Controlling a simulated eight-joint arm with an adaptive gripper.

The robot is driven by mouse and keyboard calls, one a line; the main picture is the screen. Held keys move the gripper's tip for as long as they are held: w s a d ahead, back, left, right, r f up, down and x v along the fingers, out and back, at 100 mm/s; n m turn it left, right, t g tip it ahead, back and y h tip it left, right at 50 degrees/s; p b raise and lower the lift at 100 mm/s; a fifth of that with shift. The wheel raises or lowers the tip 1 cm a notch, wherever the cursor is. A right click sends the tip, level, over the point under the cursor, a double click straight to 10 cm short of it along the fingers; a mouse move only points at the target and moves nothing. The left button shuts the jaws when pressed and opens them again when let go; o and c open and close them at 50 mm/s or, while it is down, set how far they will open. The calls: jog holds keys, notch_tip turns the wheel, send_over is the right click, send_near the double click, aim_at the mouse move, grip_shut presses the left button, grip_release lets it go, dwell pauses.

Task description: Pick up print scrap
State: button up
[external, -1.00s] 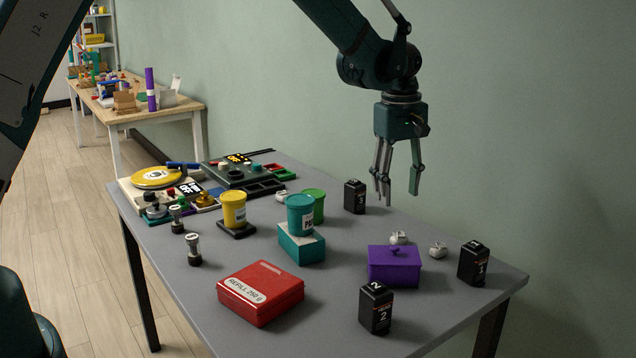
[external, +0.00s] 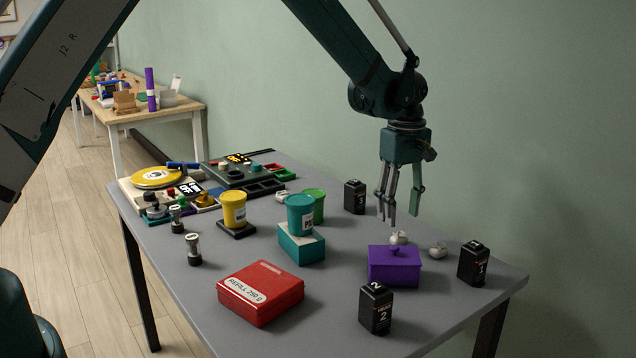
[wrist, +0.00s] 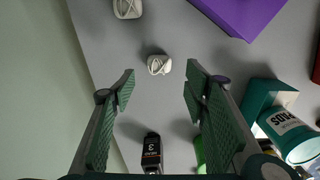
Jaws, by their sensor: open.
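Small white print scraps lie on the grey table. One scrap (external: 398,238) is behind the purple box, and it shows in the wrist view (wrist: 159,65) centred just past my fingertips. A second scrap (external: 437,250) is to its right, at the top left of the wrist view (wrist: 127,8). A third scrap (external: 282,196) is farther back, partly hidden by the tubs. My gripper (external: 402,216) is open and empty, pointing down above the table near the first scrap; its fingers (wrist: 160,88) are spread apart in the wrist view.
The purple box (external: 394,267) stands close to the first scrap. Black boxes marked 3 (external: 355,197), 1 (external: 473,264) and 2 (external: 376,308) stand around. A teal tub (external: 300,215) sits on a teal block (external: 302,248). A red case (external: 260,292) lies in front.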

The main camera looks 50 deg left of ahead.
aim_at(399, 235)
jog(key=shift+f, duration=0.85)
jog(key=shift+f, duration=0.1)
jog(key=shift+f+b, duration=0.5)
jog(key=shift+f, duration=2.05)
jog(key=c, duration=0.7)
